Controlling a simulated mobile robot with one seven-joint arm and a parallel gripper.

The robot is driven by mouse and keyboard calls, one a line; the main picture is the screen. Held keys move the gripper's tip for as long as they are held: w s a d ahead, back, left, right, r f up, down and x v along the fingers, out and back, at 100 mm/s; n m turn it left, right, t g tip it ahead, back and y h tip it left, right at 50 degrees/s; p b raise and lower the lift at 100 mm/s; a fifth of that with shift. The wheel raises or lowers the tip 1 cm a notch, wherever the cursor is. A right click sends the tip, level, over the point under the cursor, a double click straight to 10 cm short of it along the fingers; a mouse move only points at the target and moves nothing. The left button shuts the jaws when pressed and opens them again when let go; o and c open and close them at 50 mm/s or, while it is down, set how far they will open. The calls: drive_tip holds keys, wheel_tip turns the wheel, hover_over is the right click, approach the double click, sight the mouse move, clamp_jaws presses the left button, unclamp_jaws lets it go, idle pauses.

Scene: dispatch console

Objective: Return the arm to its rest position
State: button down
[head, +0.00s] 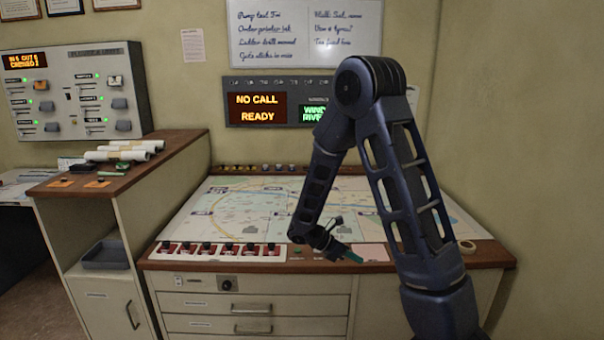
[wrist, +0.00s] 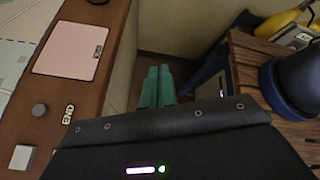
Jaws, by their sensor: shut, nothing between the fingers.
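My arm (head: 420,200) rises from the lower right of the head view, bends at a high elbow and reaches down to the front edge of the map desk (head: 430,256). My gripper (head: 352,257) hangs at that edge, left of a pink pad. Its green fingers are together and hold nothing. In the wrist view my gripper (wrist: 157,87) shows its fingers closed side by side, over the gap beside the brown desk edge (wrist: 112,50). The pink pad (wrist: 70,50) lies on the desk to their left.
A row of red-based switches (head: 220,250) lines the desk front. A tape roll (head: 467,247) sits at its right end. A side cabinet (head: 80,225) stands left. Display panels (head: 257,108) hang behind. The wrist view shows a yellow object (wrist: 283,22) at upper right.

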drive_tip(key=s+d+r+m+t+y, duration=0.1)
drive_tip(key=s+d+r+m+y, duration=0.2)
drive_tip(key=s+r+m, duration=0.3)
drive_tip(key=s+d+r+m+t+y, duration=0.2)
drive_tip(key=s+d+r+m+y, duration=0.2)
drive_tip(key=r+m, duration=0.5)
drive_tip(key=s+d+r+m+t+y, duration=0.2)
drive_tip(key=s+d+r+m+y, duration=0.1)
drive_tip(key=s+r+m, duration=0.4)
drive_tip(key=shift+s+d+r+m+y, duration=0.4)
drive_tip(key=shift+r+y, duration=0.5)
drive_tip(key=shift+r, duration=0.65)
